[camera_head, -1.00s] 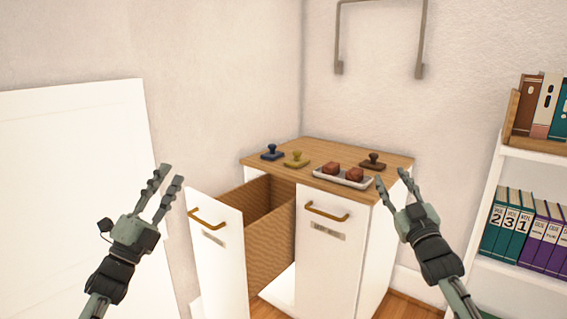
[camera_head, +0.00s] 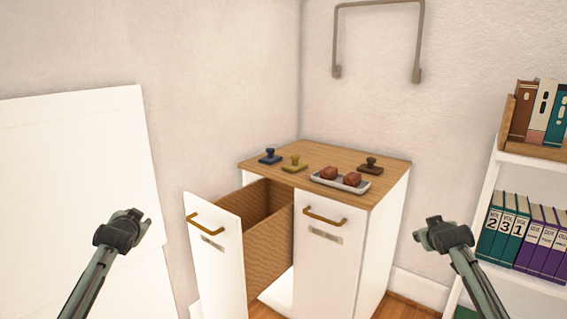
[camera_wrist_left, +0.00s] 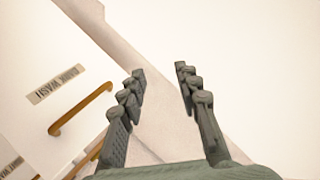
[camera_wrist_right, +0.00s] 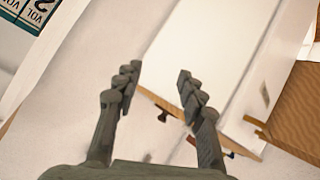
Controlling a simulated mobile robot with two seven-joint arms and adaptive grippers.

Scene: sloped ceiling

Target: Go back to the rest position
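My left gripper (camera_head: 138,222) is at the left in the head view, in front of a white panel and clear of the cabinet. In the left wrist view its fingers (camera_wrist_left: 160,90) are apart with nothing between them. My right gripper (camera_head: 425,230) is right of the cabinet in the head view, clear of it and of the shelf. In the right wrist view its fingers (camera_wrist_right: 155,88) are apart and empty. The white cabinet (camera_head: 325,265) has a wooden top, and its left drawer (camera_head: 218,255) is pulled out. The drawer's floor is hidden.
On the cabinet top are a blue stamp (camera_head: 270,157), a yellow stamp (camera_head: 294,164), a brown stamp (camera_head: 370,166) and a white tray (camera_head: 325,183) with two reddish-brown lumps. A white panel (camera_head: 75,200) is at left. A bookshelf (camera_head: 520,155) with binders stands at right.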

